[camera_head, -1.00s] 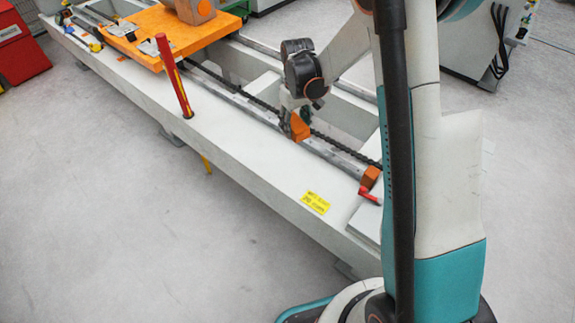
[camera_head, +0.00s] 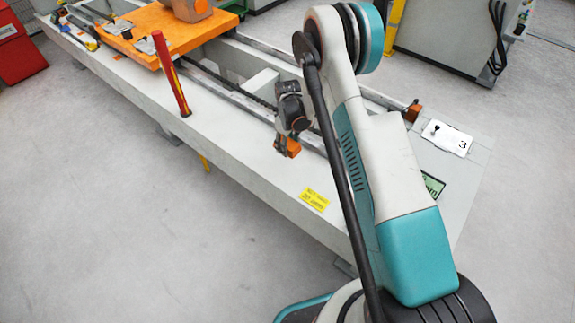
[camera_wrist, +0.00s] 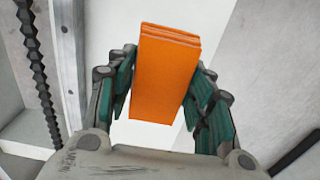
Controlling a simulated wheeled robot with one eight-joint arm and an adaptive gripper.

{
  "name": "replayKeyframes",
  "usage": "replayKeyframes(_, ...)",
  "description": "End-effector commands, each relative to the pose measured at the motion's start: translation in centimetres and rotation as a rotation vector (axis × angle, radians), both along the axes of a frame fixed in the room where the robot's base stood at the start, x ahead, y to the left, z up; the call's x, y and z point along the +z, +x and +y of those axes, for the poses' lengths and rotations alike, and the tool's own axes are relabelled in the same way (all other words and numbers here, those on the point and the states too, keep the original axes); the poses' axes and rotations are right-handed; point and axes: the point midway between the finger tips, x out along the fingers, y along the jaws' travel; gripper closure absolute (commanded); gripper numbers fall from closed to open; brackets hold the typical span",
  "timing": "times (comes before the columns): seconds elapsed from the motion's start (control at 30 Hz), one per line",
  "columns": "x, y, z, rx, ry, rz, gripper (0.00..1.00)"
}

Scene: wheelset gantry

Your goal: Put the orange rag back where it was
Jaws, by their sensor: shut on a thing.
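The orange rag (camera_wrist: 166,75) is a folded, layered block held between the green-padded fingers of my gripper (camera_wrist: 160,95) in the wrist view. In the head view my gripper (camera_head: 287,142) hangs over the front part of the white gantry bed (camera_head: 235,135), with the rag (camera_head: 288,148) at its tip. The head view does not clearly show whether the rag touches the bed. The wrist view has a pale surface beyond the rag.
A red hammer-like tool (camera_head: 172,75) stands upright on the bed to the left. An orange plate (camera_head: 168,35) lies further back. A yellow label (camera_head: 315,199) is on the bed's front side. A chain and rail run along the bed. A white card (camera_head: 447,137) lies at right.

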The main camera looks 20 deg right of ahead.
Motion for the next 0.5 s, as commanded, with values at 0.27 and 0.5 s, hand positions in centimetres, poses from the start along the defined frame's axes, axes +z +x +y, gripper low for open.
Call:
replayKeyframes(0.27,-6.0,0.0,0.0,-0.001,0.000,0.000,0.78)
replayKeyframes(0.5,-7.3,0.0,0.0,-0.001,0.000,0.000,0.78)
